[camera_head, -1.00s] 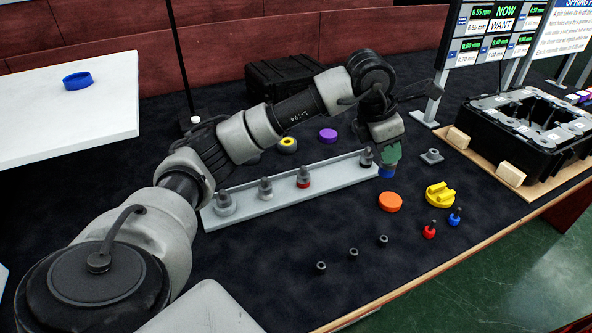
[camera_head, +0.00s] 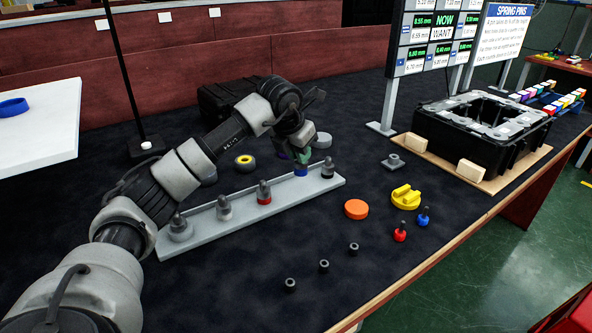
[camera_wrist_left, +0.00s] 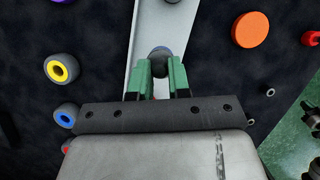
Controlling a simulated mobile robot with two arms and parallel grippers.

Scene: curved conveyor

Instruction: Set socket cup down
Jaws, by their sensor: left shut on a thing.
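My left gripper (camera_head: 302,155) has green fingers and is shut on the socket cup (camera_head: 301,171), which shows a blue band below the fingers. The cup is at the pale grey rail (camera_head: 222,225), between a red-banded cup (camera_head: 264,193) and a black cup (camera_head: 327,168). I cannot tell whether its base touches the rail. In the left wrist view, the fingers (camera_wrist_left: 162,82) close around the cup's dark rounded top (camera_wrist_left: 160,57), in line with the rail (camera_wrist_left: 161,22). The fingers hide part of the cup. My right gripper is not in view.
A yellow-centred ring (camera_head: 245,163) lies behind. A black crate (camera_head: 480,133) stands at right.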

